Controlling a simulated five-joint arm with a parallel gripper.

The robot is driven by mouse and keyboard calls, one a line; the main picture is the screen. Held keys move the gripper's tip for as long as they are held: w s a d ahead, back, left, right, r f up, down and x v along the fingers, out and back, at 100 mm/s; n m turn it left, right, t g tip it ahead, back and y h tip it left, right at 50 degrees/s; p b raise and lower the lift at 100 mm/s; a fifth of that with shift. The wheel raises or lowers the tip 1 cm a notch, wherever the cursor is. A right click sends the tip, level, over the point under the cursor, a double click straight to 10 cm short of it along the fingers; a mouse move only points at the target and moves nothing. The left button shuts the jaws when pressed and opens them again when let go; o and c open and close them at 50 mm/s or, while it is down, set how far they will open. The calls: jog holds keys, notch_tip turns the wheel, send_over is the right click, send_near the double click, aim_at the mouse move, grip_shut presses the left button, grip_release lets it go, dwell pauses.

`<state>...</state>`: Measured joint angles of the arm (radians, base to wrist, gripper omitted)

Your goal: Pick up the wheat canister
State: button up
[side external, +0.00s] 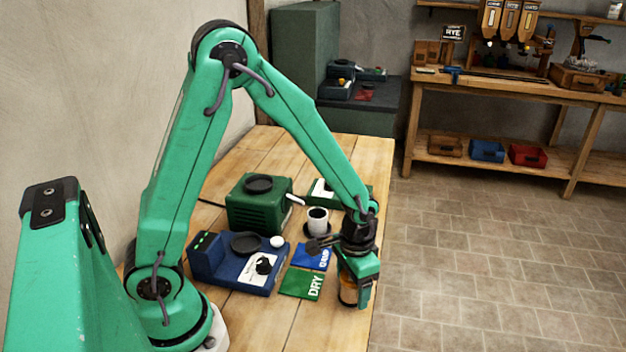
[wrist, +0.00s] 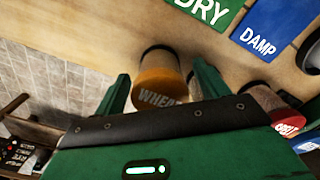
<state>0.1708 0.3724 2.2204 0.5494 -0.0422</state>
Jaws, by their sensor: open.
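A green "DRY" mat (side external: 302,284) and a blue "DAMP" mat (side external: 311,256) lie left of the canister. A white cup (side external: 317,221), green machine (side external: 258,207) and blue device (side external: 238,266) stand nearby. A reddish canister (wrist: 264,101) is close beside my gripper in the wrist view.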

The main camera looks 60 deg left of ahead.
jog(key=shift+c, duration=0.2)
jog(key=c, duration=1.1)
jog(key=shift+c, duration=0.2)
jog(key=shift+r, duration=0.1)
jog(key=shift+r, duration=0.6)
notch_tip(320, 180, up, 3)
jog(key=shift+r, duration=0.1)
jog(key=s+d+r, duration=0.6)
jog(key=s+d, duration=0.1)
jog(key=d, duration=0.2)
jog(key=shift+s+r, duration=0.25)
jog(key=shift+s, duration=0.05)
jog(key=shift+a, duration=0.1)
